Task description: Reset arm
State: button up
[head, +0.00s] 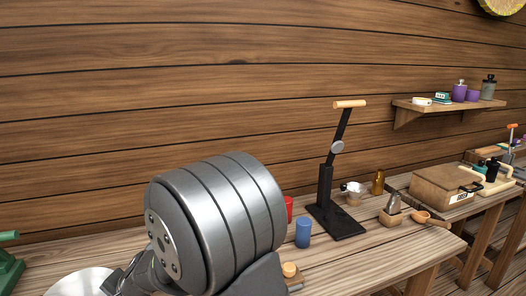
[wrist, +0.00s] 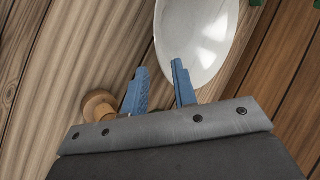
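My gripper (wrist: 160,66) shows in the wrist view as two blue fingers with a clear gap between them and nothing held. Behind the fingertips lies a white oval dish-like surface (wrist: 200,35). A round light-brown wooden piece (wrist: 98,104) is just left of the left finger, apart from the gap. In the head view a large grey banded part of my arm fills the lower middle, and I cannot make out the fingers there.
A pale disc (head: 80,284) and a green object (head: 9,265) are at lower left. A wall shelf (head: 440,106) holds small containers.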

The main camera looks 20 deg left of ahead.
jog(key=x, duration=0.9)
jog(key=shift+a, duration=0.45)
jog(key=shift+r, duration=0.7)
